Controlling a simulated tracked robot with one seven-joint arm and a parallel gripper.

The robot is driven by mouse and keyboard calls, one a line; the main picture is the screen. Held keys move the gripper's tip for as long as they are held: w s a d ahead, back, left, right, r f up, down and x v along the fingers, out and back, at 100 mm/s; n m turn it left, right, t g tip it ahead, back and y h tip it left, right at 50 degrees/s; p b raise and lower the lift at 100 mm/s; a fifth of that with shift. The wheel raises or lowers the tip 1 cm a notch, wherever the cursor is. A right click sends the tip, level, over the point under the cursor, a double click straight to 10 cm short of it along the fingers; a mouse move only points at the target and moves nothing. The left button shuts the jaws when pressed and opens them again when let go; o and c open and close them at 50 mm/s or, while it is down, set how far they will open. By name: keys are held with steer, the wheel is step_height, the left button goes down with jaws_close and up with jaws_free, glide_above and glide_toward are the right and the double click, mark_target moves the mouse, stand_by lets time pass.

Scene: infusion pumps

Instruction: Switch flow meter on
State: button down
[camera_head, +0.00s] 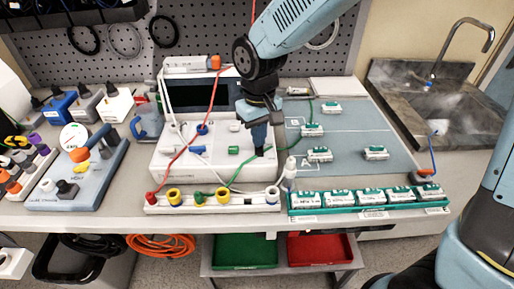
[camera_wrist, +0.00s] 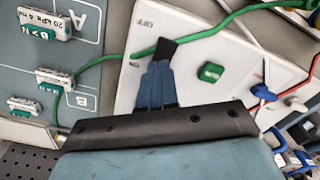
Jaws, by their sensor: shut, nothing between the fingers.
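The white flow meter box (camera_head: 190,165) stands on the bench, with a dark screen at its back. In the wrist view, its white top panel (camera_wrist: 215,45) bears the word "OFF" and a green button (camera_wrist: 210,72). A black piece that looks like a switch lever (camera_wrist: 166,47) sits at my fingertips; I cannot tell whether they touch it. My gripper (camera_head: 259,143) points down over the box's right part, its blue fingers shut and empty. It also shows in the wrist view (camera_wrist: 157,75). The fingers hide part of the panel around the switch.
A green cable (camera_wrist: 115,58) passes close to my fingers. A red cable (camera_head: 187,150) crosses the box to a connector strip (camera_head: 215,208) in front. Labelled modules lie on a grey board (camera_head: 345,128) at right and in a green rack (camera_head: 365,212). A sink (camera_head: 440,100) stands beyond.

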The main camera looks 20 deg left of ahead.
steer(key=shift+f, duration=0.15)
steer(key=shift+r, duration=3.5)
steer(key=w+d+r+m+t, duration=0.15)
steer(key=d+r, duration=0.25)
steer(key=d, duration=0.5)
steer(key=w+d+r+m+t, duration=0.1)
steer(key=w+d+r+m, duration=0.2)
steer(key=d, duration=0.7)
steer(key=s+d+r+m+t, duration=0.1)
steer(key=s+d+r+m, duration=0.1)
steer(key=s+d, duration=0.3)
steer(key=s+d+r+m+t, duration=0.2)
steer(key=s+d+m, duration=0.1)
steer(key=d, duration=1)
steer(key=shift+s+r, duration=0.25)
steer(key=shift+s, duration=0.65)
